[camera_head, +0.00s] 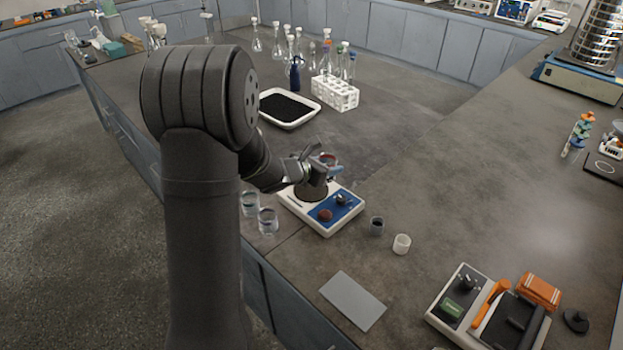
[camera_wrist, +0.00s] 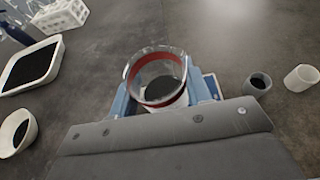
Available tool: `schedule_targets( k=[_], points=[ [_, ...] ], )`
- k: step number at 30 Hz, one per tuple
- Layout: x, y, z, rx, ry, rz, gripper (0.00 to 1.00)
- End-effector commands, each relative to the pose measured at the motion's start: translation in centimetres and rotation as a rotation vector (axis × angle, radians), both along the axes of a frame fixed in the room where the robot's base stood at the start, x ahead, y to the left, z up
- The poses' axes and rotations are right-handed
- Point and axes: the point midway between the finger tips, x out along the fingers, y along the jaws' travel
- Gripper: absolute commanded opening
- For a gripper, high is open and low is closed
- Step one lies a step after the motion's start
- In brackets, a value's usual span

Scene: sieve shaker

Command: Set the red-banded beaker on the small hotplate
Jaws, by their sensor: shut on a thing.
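The red-banded clear glass beaker (camera_wrist: 158,75) is upright between the blue fingers of my gripper (camera_wrist: 163,98) in the wrist view. In the head view, part of the beaker (camera_head: 329,158) shows behind my gripper (camera_head: 326,170), which is shut on it. The small hotplate (camera_head: 345,211) is white with a blue panel, a dark round plate and knobs. My gripper and the beaker are over its back part, partly hiding the plate. Whether the beaker touches the plate cannot be told.
Two clear beakers (camera_head: 268,221) stand left of the hotplate. A dark cup (camera_head: 376,226) and a white cup (camera_head: 402,243) stand to its right. A grey flat sheet (camera_head: 352,301) lies in front. A white tray (camera_head: 291,123) and a white rack (camera_head: 335,93) are behind.

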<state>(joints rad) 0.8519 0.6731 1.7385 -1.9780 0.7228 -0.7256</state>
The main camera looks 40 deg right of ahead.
Motion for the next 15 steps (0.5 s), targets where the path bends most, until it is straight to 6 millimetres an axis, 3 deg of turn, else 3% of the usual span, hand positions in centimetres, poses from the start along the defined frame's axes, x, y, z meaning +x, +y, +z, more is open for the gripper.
schedule_targets(
  k=[6, 15],
  points=[
    [4.3, 0.4, -2.6, -0.001, 0.001, 0.001, 0.2],
    [5.7, 0.5, -4.0, 0.0, 0.001, -0.001, 0.2]
  ],
)
